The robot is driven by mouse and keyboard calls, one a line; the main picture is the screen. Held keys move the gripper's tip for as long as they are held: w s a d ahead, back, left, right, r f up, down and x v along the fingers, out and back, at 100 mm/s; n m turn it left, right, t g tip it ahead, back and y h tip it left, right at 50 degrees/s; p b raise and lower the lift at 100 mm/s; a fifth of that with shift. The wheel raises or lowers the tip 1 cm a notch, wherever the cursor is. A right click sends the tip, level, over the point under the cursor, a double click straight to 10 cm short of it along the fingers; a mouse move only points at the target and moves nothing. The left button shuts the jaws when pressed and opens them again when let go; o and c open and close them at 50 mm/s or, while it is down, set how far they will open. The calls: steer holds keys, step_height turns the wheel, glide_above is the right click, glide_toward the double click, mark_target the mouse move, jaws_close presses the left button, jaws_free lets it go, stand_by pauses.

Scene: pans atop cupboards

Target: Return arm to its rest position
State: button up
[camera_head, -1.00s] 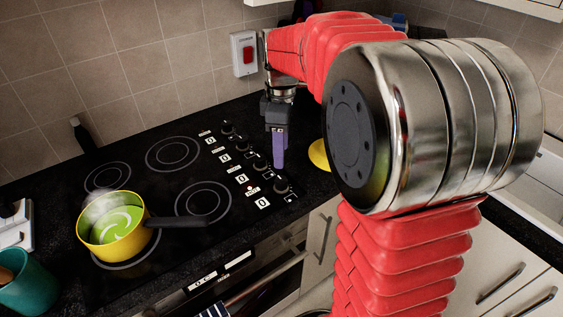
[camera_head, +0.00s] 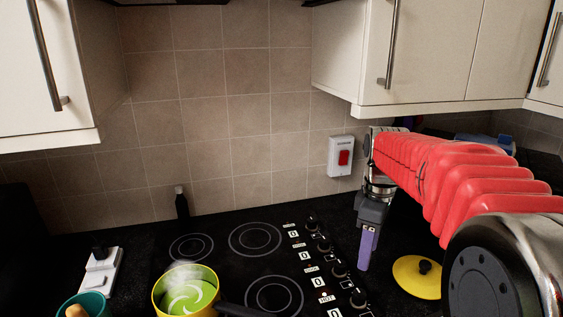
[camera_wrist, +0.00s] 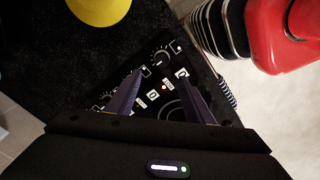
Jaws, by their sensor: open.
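My gripper (camera_head: 367,260) hangs from the red arm with its purple fingers pointing down, above the right edge of the black hob (camera_head: 222,268). In the wrist view my gripper (camera_wrist: 162,76) shows two separated fingers with nothing between them; hob knobs and markings lie beyond. The red arm (camera_head: 450,180) reaches across the right side of the head view. A yellow pan (camera_head: 186,292) with steaming green contents stands on the hob's front left. A yellow lid (camera_head: 418,278) with a black knob lies on the worktop right of my gripper.
White wall cupboards (camera_head: 430,50) hang above at right and left. A wall switch (camera_head: 341,157) is behind my gripper. A dark bottle (camera_head: 181,203) stands behind the hob, and a teal cup (camera_head: 82,305) is at front left.

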steer(key=s+a+m+t, duration=0.2)
steer(key=s+a+m, duration=0.2)
steer(key=s, duration=0.6)
steer(key=s+a+f+m+t, duration=0.1)
steer(key=s+a+m+t, duration=0.2)
steer(key=s, duration=0.7)
steer(key=a+m, duration=0.2)
steer(key=m, duration=0.1)
steer(key=shift+a+f+m+t, duration=0.3)
steer(key=shift+m, duration=0.1)
steer(key=shift+s, duration=0.1)
stand_by(0.4)
